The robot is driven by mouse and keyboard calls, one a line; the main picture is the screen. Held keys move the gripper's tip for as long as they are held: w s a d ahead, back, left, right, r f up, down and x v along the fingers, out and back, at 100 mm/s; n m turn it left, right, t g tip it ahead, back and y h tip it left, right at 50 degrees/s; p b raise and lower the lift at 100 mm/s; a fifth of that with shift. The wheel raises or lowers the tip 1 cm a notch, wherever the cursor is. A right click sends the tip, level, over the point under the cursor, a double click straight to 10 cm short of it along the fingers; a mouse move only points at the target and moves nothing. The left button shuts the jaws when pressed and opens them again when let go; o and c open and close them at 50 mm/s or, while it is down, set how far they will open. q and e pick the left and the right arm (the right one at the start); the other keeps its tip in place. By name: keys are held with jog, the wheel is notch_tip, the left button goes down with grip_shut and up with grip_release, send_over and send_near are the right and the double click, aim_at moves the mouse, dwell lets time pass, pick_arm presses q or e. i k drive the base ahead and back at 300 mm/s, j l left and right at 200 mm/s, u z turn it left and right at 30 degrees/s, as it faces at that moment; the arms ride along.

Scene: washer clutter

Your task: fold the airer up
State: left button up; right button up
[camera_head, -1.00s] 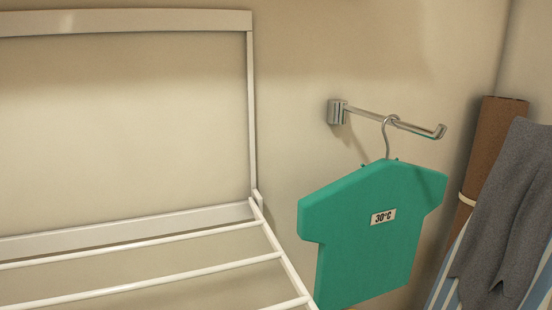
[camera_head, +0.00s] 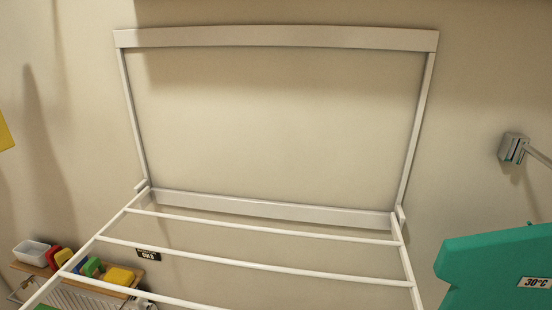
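The white airer's wall frame (camera_head: 275,38) is fixed flat on the wall in the middle of the head view. Its rack of white bars (camera_head: 255,266) is folded down and sticks out from the frame's lower rail (camera_head: 270,207) towards me. The rack's near end is cut off by the bottom edge of the picture. No cloth lies on the bars that show. Neither of my grippers is in view.
A green shirt shape (camera_head: 490,265) with a 30°C label hangs at the right, near a metal wall hook (camera_head: 513,148). Below the rack at the left are a wooden shelf (camera_head: 105,284), a white tub (camera_head: 31,252) and several coloured blocks. A yellow thing (camera_head: 5,132) shows at the left edge.

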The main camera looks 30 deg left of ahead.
aim_at(64, 271)
jog(key=u, duration=1.35)
